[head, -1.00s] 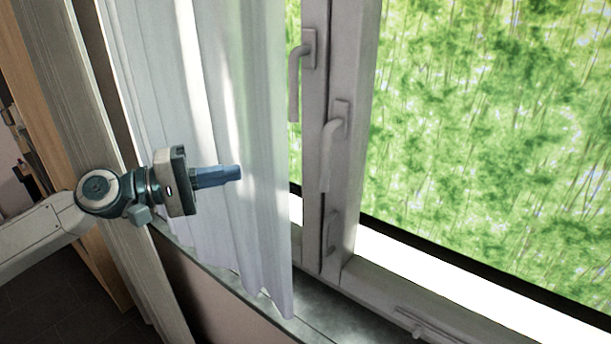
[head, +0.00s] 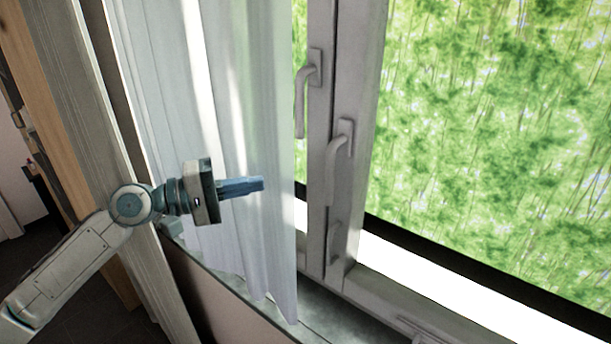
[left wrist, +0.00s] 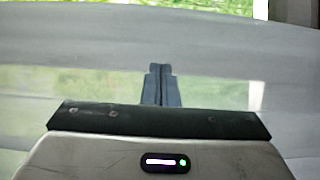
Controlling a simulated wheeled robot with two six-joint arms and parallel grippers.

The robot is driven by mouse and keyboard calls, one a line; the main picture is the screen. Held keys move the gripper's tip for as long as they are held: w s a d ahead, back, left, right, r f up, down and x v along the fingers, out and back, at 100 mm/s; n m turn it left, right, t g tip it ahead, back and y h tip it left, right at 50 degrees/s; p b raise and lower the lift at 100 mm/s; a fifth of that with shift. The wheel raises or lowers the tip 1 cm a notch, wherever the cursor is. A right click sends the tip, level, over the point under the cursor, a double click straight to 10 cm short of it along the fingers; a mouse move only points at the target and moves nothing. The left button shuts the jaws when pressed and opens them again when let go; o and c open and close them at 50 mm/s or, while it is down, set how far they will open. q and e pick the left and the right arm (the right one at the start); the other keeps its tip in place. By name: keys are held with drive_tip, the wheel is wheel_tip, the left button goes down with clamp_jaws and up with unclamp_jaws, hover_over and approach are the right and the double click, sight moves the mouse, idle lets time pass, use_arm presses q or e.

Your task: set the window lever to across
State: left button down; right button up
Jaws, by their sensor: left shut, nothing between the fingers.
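Two pale window levers hang on the window frame in the head view. The upper left lever (head: 301,100) points down along the left sash. The nearer lever (head: 332,168) also points down, on the sash to its right. My left gripper (head: 262,184) is shut and empty, in front of the white curtain and to the left of both levers, apart from them. In the left wrist view its shut fingers (left wrist: 161,84) point at the pale curtain; no lever can be made out there. My right gripper is not in view.
The white curtain (head: 190,90) hangs left of the levers, its right edge close to them. A grey sill (head: 325,312) runs below. A small catch (head: 336,240) sits low on the frame. Bright green foliage fills the glass at right.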

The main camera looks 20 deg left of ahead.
use_arm(q)
drive_tip(key=w+d+p, duration=0.3)
drive_tip(key=d+p, duration=0.3)
drive_tip(key=d, duration=0.3)
drive_tip(key=shift+w+d, duration=0.3)
drive_tip(key=shift+d, duration=0.05)
drive_tip(key=shift+w+f, duration=0.15)
idle(0.4)
